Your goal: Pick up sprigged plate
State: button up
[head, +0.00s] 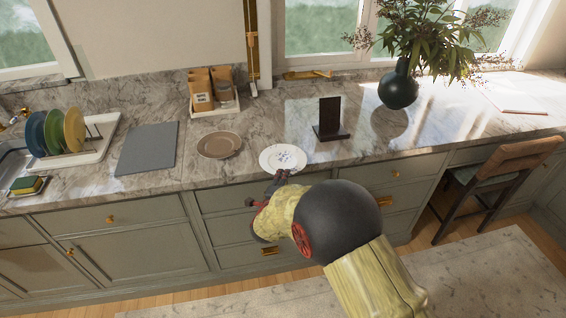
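The sprigged plate (283,157) is white with a small bluish pattern in its middle. It lies flat near the front edge of the marble counter (330,152). My gripper (279,176) is at the plate's near edge, at the front of the counter. Its fingers are small and dark in this view. I cannot tell whether they touch the plate or whether they are open or shut. My arm covers the drawer fronts below.
A brown plate (219,145) lies to the left, and a dark stand (330,118) is close behind on the right. A chair (490,180) is at right.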

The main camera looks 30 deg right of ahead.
aim_at(283, 161)
jog(key=x, duration=0.1)
jog(key=b+x, duration=0.1)
jog(key=x, duration=0.3)
jog(key=shift+s+d+f+b, duration=0.1)
jog(key=shift+d+f+b, duration=0.2)
jog(key=shift+f, duration=0.1)
jog(key=shift+w+d, duration=0.25)
jog(key=shift+w, duration=0.15)
jog(key=shift+c, duration=1.1)
grip_shut()
